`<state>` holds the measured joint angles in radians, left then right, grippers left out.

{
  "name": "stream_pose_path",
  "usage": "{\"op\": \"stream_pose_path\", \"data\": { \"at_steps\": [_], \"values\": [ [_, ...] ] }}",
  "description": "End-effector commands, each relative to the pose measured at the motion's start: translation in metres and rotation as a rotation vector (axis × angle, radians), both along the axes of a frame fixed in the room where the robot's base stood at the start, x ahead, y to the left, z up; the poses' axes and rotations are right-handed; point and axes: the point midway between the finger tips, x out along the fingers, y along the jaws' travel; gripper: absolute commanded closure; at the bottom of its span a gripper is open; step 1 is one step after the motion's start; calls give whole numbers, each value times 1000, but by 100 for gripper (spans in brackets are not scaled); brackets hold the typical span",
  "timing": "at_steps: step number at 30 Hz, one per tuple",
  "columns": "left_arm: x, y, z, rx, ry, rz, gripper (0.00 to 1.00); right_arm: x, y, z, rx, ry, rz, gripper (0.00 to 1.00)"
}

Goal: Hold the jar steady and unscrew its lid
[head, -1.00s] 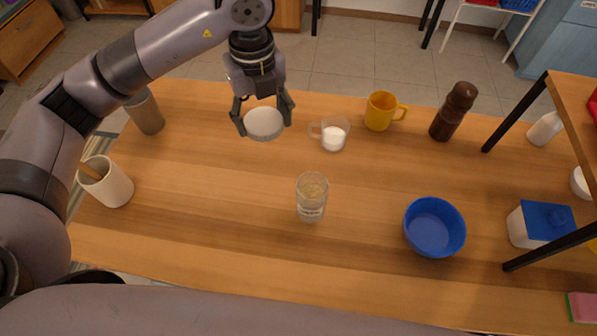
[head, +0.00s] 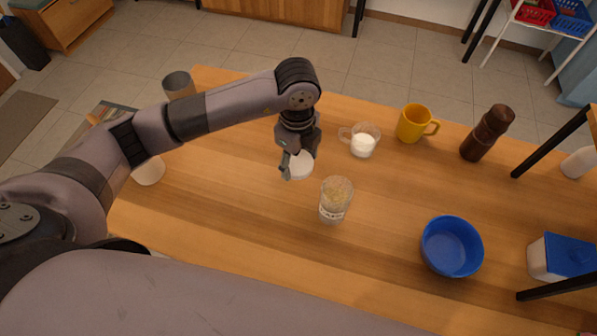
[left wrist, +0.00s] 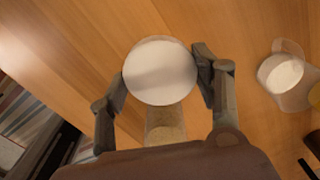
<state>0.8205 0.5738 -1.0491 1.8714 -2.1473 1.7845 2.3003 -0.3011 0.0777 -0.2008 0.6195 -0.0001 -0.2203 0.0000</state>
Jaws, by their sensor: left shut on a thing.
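The clear glass jar (head: 334,205) stands upright and open on the wooden table, with pale yellowish contents and a label. A round white lid (head: 301,166) is held up and to the left of the jar's mouth, apart from it in the head view. My left gripper (head: 296,168) is shut on the lid. In the left wrist view the lid (left wrist: 161,72) sits between both fingers, and the jar (left wrist: 165,124) shows partly behind it. My right gripper is not in view.
A glass cup with white powder (head: 363,146), a yellow mug (head: 412,124) and a brown grinder (head: 484,135) stand behind the jar. A blue bowl (head: 451,246) is to its right. A grey cup (head: 178,85) is at the far left. The front table is clear.

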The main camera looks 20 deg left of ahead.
Motion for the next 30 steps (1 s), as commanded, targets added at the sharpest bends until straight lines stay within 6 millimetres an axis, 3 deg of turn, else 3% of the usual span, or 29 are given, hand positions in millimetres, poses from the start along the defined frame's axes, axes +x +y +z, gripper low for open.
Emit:
{"op": "stream_pose_path", "data": {
  "at_steps": [3, 8, 15, 29, 30],
  "values": [
    [-1, 0, -19, 1, 2, -1, 74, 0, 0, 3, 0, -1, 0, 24],
    [0, 0, -32, 0, 1, -1, 74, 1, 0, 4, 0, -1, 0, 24],
    [0, 0, -66, 0, 2, -1, 74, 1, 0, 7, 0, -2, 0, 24],
    [0, 0, -76, 0, -1, -2, 74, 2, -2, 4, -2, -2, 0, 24],
    [0, 0, -75, -1, -2, -2, 39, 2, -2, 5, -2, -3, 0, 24]
  ]
}}
